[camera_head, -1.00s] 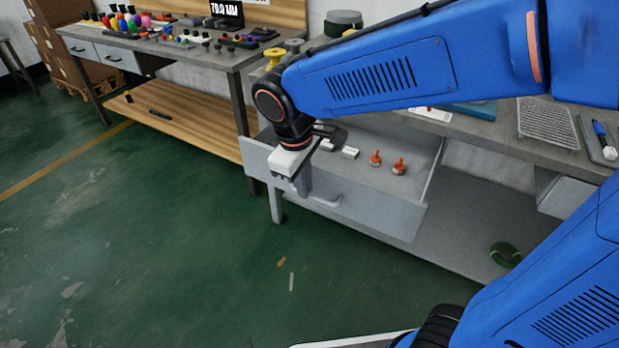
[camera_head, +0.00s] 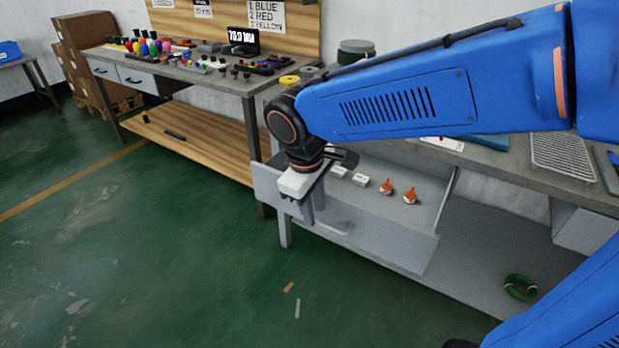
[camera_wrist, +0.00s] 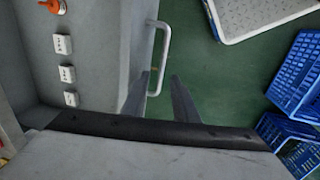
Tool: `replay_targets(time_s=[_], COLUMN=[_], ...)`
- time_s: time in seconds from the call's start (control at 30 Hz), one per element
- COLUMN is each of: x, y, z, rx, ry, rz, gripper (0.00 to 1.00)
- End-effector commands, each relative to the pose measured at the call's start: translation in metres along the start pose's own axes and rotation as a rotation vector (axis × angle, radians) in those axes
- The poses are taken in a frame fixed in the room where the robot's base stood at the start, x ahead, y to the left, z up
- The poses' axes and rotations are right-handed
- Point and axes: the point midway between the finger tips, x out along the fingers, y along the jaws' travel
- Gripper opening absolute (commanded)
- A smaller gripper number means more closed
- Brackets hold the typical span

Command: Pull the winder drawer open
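The grey drawer (camera_head: 400,247) under the right-hand bench stands pulled out, its inside showing. It holds white socket-like blocks (camera_head: 360,183) and two orange-and-white pieces (camera_head: 398,194). Its pale bar handle (camera_head: 340,229) is on the front face, and it also shows in the wrist view (camera_wrist: 166,48). My gripper (camera_head: 308,218) points down at the left part of the drawer front. In the wrist view my gripper's fingers (camera_wrist: 160,76) are apart, with the near end of the handle between them. I cannot tell whether either finger touches the bar.
A bench (camera_head: 205,75) with coloured parts and a display stands at the back left. A green coil (camera_head: 520,287) lies on the lower shelf at right. Blue crates (camera_wrist: 297,72) show at the right of the wrist view.

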Motion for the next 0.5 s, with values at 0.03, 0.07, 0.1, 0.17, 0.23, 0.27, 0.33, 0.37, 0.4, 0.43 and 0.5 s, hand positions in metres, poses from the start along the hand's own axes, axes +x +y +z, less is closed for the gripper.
replay_targets(time_s=[0.03,0.07,0.1,0.17,0.23,0.27,0.33,0.37,0.4,0.43,0.5], x=[-0.009,-0.014,-0.022,-0.034,-0.048,-0.054,-0.068,-0.074,-0.082,-0.088,-0.102], y=[0.0,0.0,0.0,0.0,0.0,0.0,0.0,0.0,0.0,0.0,0.0], z=[-0.001,-0.001,-0.001,-0.001,-0.001,-0.001,-0.001,-0.001,-0.001,-0.001,-0.001], rx=[0.0,0.0,0.0,0.0,0.0,0.0,-0.001,-0.001,-0.001,-0.001,0.0], ry=[0.005,0.005,0.006,0.005,0.005,0.006,0.006,0.005,0.005,0.004,0.004], rz=[0.001,0.001,0.001,0.001,0.001,0.001,0.001,0.001,0.001,0.001,0.001], gripper=[0.26,0.26,0.26,0.26,0.26,0.26,0.26,0.26,0.26,0.26,0.26])
